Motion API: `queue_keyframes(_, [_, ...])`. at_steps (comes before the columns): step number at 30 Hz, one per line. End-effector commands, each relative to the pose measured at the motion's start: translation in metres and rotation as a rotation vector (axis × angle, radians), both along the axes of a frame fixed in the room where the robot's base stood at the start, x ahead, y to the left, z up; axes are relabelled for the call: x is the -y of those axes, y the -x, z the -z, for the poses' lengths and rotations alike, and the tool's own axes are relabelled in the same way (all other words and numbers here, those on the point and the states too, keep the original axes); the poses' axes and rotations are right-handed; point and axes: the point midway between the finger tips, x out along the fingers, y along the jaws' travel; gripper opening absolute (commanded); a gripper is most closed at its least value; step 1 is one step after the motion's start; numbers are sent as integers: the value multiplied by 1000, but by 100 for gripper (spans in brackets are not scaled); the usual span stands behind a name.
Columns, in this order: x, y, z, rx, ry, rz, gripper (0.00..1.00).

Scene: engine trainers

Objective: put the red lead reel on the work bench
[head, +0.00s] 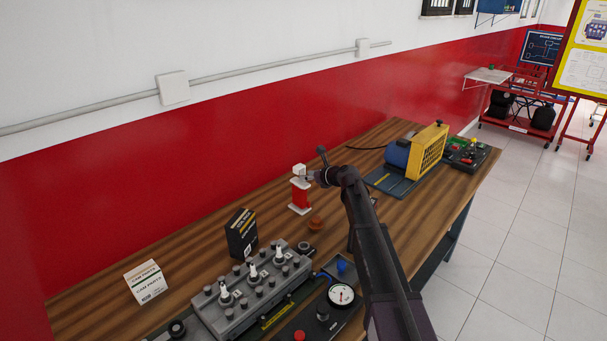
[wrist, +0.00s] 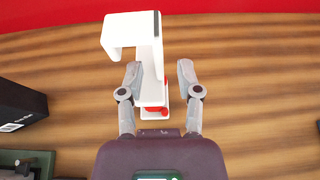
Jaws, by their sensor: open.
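The red lead reel (head: 300,194) appears to be the red and white upright piece standing on the wooden work bench (head: 230,210), close to the red wall. In the wrist view its white top (wrist: 150,50) shows, with a little red (wrist: 160,112) near its base. My gripper (head: 312,176) is beside its upper part in the head view. In the wrist view my gripper (wrist: 158,72) is open, one finger on each side of the white upright. I cannot tell whether either finger touches it.
A black box (head: 241,235), a cam parts box (head: 146,281) and a grey engine head (head: 250,283) are on the left half. A blue and yellow machine (head: 416,152) stands to the right. Bare wood lies between.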

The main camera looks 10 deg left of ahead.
Motion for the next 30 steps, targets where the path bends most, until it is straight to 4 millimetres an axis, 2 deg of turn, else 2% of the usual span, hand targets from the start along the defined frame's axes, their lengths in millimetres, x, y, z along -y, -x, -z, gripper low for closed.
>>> queue_keyframes(6, [27, 24, -18, 0, 0, 1, 45])
queue_keyframes(15, [57, 47, -32, -1, -1, -1, 45])
queue_keyframes(21, [64, 52, -35, 0, 0, -1, 45])
queue_keyframes(30, [65, 53, -35, 0, 0, -1, 45])
